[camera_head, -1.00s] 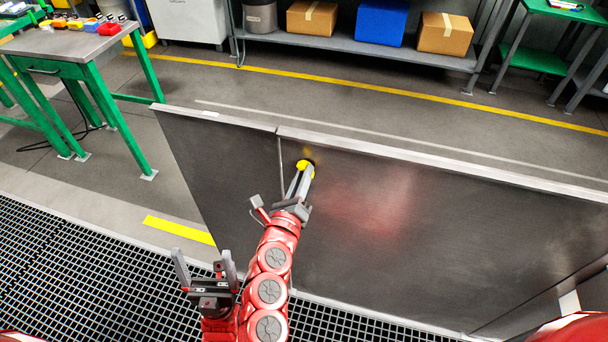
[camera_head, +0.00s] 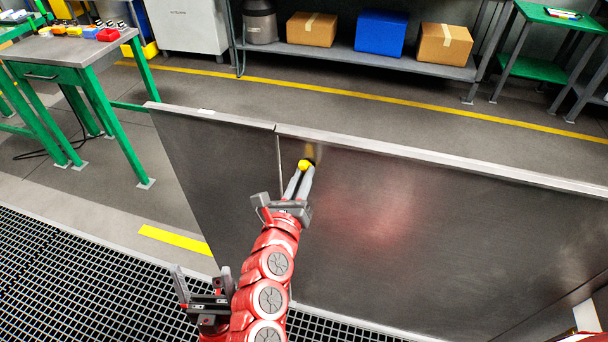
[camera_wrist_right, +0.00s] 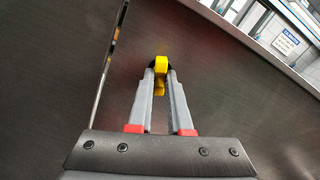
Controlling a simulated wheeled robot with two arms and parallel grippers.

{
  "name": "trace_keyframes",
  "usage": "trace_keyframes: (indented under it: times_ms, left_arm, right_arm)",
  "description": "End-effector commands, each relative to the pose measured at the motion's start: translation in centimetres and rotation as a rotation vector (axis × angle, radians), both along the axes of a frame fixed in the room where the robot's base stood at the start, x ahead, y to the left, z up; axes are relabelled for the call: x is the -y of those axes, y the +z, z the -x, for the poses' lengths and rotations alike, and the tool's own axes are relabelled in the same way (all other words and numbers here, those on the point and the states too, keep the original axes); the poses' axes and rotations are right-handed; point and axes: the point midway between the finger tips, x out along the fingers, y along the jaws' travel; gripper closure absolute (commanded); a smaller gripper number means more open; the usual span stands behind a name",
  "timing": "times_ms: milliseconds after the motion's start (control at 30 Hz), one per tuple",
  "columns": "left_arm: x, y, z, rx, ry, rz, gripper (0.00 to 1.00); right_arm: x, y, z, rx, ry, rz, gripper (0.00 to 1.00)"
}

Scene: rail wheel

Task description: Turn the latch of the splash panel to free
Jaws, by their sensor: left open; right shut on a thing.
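The splash panel (camera_head: 400,215) is a dark metal sheet with a pale top rim, standing across the middle of the head view. Its yellow latch (camera_head: 305,164) sits near the seam on the panel's upper left part. My right gripper (camera_head: 301,178) is shut on the latch, with a finger on either side of it. In the right wrist view the latch (camera_wrist_right: 160,68) shows between the fingertips, its yellow handle upright, with a dark round base partly hidden behind it. My left gripper (camera_head: 203,288) is open and empty at the lower left, above the grating and away from the panel.
A second dark panel (camera_head: 215,165) adjoins at the left across a narrow seam. Black floor grating (camera_head: 70,285) lies on the near side. Behind the panels are a green-legged workbench (camera_head: 85,50), a shelf with boxes (camera_head: 350,58) and an open grey floor.

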Motion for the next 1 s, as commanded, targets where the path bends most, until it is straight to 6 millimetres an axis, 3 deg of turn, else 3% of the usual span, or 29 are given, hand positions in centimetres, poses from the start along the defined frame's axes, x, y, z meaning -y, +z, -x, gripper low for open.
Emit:
trace_keyframes:
  times_ms: [267, 867, 900, 1000]
  left_arm:
    - [0.0, -0.3, 0.0, 0.000, 0.000, 0.000, 0.13]
    - [0.0, -3.8, 0.0, 0.000, 0.000, 0.000, 0.13]
    - [0.0, -3.5, 0.0, 0.000, 0.000, 0.000, 0.13]
    - [0.0, -3.5, 0.0, 0.000, 0.000, 0.000, 0.13]
  right_arm:
    - [0.0, -0.2, 0.0, 0.004, 0.000, -0.019, 1.00]
    - [0.0, -0.3, 0.0, 0.113, -0.002, -0.356, 1.00]
    - [0.0, -0.1, 0.0, 0.111, -0.002, -0.355, 0.77]
    - [0.0, -0.1, 0.0, 0.111, -0.002, -0.353, 0.59]
